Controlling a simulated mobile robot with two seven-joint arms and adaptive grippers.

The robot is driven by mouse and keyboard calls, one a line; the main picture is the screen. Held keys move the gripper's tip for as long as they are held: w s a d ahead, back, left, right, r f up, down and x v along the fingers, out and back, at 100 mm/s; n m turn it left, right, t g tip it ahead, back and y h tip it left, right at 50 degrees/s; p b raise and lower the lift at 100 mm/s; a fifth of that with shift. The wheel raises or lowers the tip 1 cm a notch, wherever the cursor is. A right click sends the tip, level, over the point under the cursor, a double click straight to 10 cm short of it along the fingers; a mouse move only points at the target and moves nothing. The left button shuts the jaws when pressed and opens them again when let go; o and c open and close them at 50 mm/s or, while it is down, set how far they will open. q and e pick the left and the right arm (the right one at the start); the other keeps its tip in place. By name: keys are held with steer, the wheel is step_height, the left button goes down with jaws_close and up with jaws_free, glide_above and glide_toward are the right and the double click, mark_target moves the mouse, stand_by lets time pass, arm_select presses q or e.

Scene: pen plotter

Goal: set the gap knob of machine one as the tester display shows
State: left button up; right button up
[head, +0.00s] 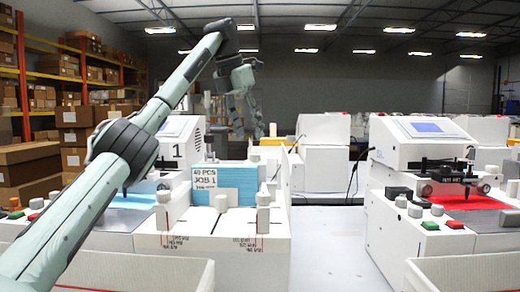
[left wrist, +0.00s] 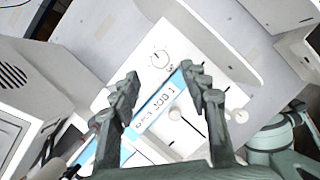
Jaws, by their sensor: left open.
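Machine one (head: 181,137), marked with a 1, stands at the left of the head view, partly hidden by my left arm. The white console (head: 215,246) beside it carries several white knobs, among them a left one (head: 165,212) and a right one (head: 263,205). I cannot tell which is the gap knob. My left gripper (head: 246,112) is open and empty, raised above the back of the console. In the left wrist view its fingers (left wrist: 161,84) are apart over the console, with a round dial (left wrist: 158,58) beyond them. No tester display is readable.
A blue stack (head: 236,186) with a card (head: 205,178) reading "40 PCS JOB 1" stands on the console. A second machine (head: 404,150) with a small screen (head: 433,128) is at the right. White bins fill the front corners.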

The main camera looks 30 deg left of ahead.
mark_target(254, 155)
arm_select(q)
steer(key=x, duration=0.6)
steer(key=shift+f, duration=0.2)
steer(key=shift+w, duration=0.1)
jaws_close()
